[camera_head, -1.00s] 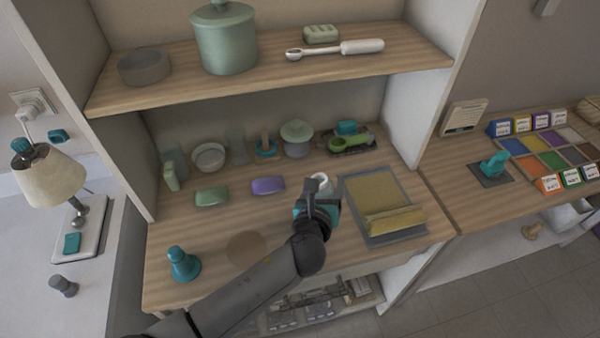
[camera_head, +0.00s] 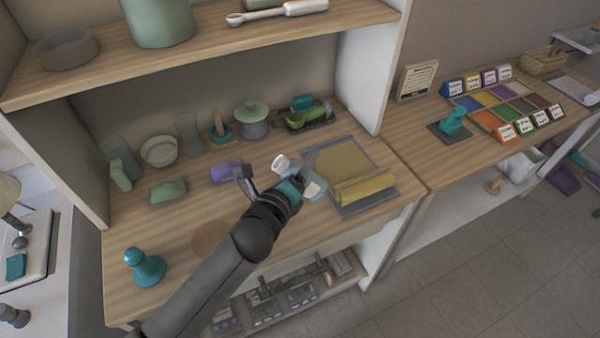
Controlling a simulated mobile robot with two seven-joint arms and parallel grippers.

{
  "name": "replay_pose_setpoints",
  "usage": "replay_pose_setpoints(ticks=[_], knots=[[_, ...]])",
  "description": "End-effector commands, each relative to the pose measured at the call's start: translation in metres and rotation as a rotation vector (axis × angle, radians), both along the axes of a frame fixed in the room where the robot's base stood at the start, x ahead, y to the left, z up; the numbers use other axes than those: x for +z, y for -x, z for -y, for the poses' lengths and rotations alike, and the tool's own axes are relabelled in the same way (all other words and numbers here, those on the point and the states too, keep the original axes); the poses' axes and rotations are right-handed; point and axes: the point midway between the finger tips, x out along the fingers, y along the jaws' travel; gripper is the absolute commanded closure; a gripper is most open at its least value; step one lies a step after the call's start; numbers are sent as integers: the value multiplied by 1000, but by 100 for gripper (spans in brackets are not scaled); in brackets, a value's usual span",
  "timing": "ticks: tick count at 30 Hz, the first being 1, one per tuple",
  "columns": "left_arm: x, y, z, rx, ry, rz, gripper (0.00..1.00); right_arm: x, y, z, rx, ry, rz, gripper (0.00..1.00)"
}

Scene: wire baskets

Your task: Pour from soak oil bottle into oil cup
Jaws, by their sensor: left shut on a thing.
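My left gripper (camera_head: 280,178) is over the middle shelf board, shut on a small pale and teal object, probably the soak oil bottle (camera_head: 314,187). The held object is tilted and partly hidden by the fingers. A white round piece (camera_head: 282,163) shows just behind the gripper; I cannot tell whether it is part of the held object or a separate cup. No vessel is clearly marked as the oil cup. A pale bowl (camera_head: 160,152) and a lidded pot (camera_head: 252,121) stand at the back of the board. My right gripper is out of view.
A grey tray with a yellow pad (camera_head: 345,165) lies right of the gripper. A purple block (camera_head: 226,171) and a green block (camera_head: 168,190) lie to its left. A teal knobbed piece (camera_head: 146,268) stands at the front left. The upper shelf (camera_head: 200,63) overhangs the back.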

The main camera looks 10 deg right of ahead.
Motion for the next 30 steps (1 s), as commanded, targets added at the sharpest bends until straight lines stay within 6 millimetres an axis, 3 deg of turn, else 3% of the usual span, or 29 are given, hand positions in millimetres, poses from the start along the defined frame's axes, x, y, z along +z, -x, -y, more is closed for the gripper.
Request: replay_pose_setpoints(ticks=[3, 16, 23, 30], knots=[[-3, 0, 0, 0, 93, -17, 100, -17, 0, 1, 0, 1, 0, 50], [-43, 0, 0, 0, 80, -15, 100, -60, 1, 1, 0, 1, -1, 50], [-30, 1, 4, -1, 312, -62, 100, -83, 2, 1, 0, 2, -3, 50], [-25, 1, 4, -1, 324, -67, 100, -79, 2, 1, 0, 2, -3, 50]])
